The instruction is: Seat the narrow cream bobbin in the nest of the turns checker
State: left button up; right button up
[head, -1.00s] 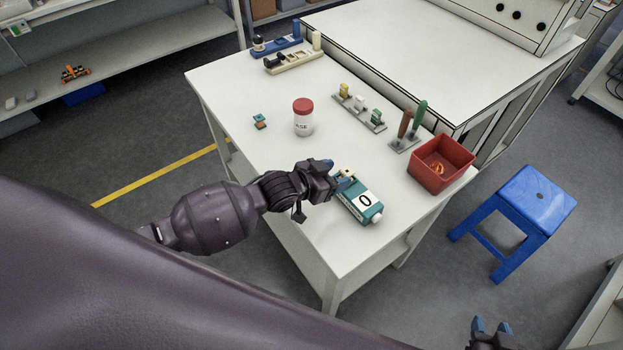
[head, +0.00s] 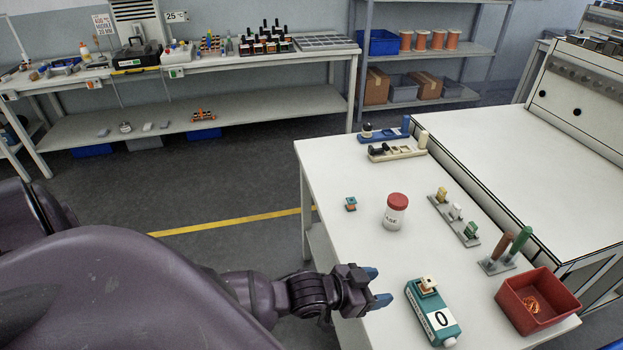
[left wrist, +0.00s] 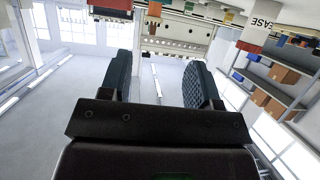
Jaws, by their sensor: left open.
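The turns checker (head: 439,321) is a teal box with a white "0" label, lying on the near part of the white table. A small cream bobbin (head: 428,284) sits at the checker's far end, where the nest appears to be; I cannot tell how fully it is seated. My left gripper (head: 378,286) has blue fingertips spread apart and empty, to the left of the checker and clear of it. The left wrist view also shows its two fingers (left wrist: 160,85) apart with nothing between them. My right gripper is out of view.
A red-lidded white jar (head: 396,211) and a small teal-orange bobbin (head: 351,204) stand farther back. A grey rack (head: 455,219), two upright handles (head: 507,250) and a red bin (head: 538,301) line the right side. Blue (head: 384,134) and cream (head: 397,150) holders are at the back.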

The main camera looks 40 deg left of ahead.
pick_arm(q)
jog(key=s+a+f+n+y, duration=0.4)
jog(key=s+a+f+y, duration=0.2)
jog(key=s, duration=0.6)
jog(key=a+f, duration=0.2)
jog(key=a, duration=0.1)
jog(key=shift+s+a+n+y, duration=0.3)
jog(key=shift+s+n+y, duration=0.05)
jog(key=shift+n+y, duration=0.05)
